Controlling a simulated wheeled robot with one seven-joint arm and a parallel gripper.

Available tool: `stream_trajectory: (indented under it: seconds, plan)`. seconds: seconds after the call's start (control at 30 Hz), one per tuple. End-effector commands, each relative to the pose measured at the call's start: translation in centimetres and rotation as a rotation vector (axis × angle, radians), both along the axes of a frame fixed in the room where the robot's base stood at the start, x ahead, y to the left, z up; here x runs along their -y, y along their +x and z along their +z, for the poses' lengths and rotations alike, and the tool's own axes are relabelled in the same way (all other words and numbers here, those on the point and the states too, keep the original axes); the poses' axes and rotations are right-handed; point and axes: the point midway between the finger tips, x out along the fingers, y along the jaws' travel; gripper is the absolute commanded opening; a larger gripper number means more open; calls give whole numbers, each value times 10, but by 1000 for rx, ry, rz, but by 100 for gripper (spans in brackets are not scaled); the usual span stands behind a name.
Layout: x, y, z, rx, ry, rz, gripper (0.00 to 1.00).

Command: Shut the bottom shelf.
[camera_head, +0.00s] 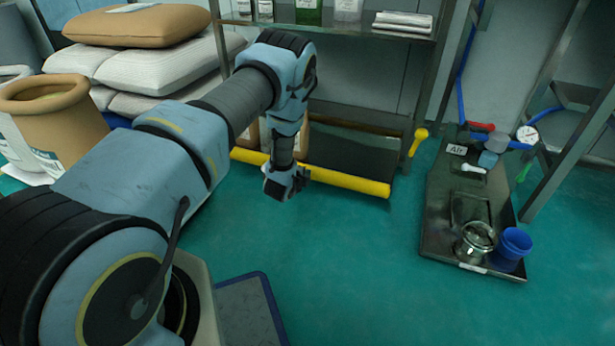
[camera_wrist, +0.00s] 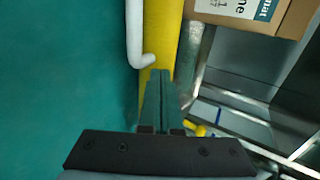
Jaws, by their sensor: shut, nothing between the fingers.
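The bottom shelf (camera_head: 345,152) is a low dark deck under the metal rack, with a thick yellow bar (camera_head: 345,180) along its front edge. It sticks out in front of the rack's posts. My gripper (camera_head: 292,190) is low in front of the shelf, near the middle of the yellow bar. In the wrist view my gripper (camera_wrist: 161,78) has its fingers together and empty, with the tips over or against the yellow bar (camera_wrist: 170,35); contact is unclear. A white bent handle (camera_wrist: 134,30) is beside the bar. My arm hides part of the shelf's left side.
A labelled cardboard box (camera_wrist: 285,18) is on the shelf. A yellow lever (camera_head: 418,141) is by the rack's right post. A dark tray (camera_head: 435,225) with a metal pot and blue cup stands at right. Sacks (camera_head: 140,25) and a tan drum (camera_head: 50,115) are at left. Green floor in front is clear.

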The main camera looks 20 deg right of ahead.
Motion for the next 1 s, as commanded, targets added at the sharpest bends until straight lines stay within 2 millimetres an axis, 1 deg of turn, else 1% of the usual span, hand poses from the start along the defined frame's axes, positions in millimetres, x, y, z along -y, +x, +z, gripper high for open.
stream_trajectory:
  seconds: [0.03,0.17,0.67,0.87,1.0]
  plan:
    - [3,4,-2,1,-2,0,0]
    - [8,8,-1,-1,0,0,0]
    - [11,11,0,0,0,0,0]
    - [22,23,-2,2,-1,-1,0]
    - [37,38,-2,3,-2,-3,0]
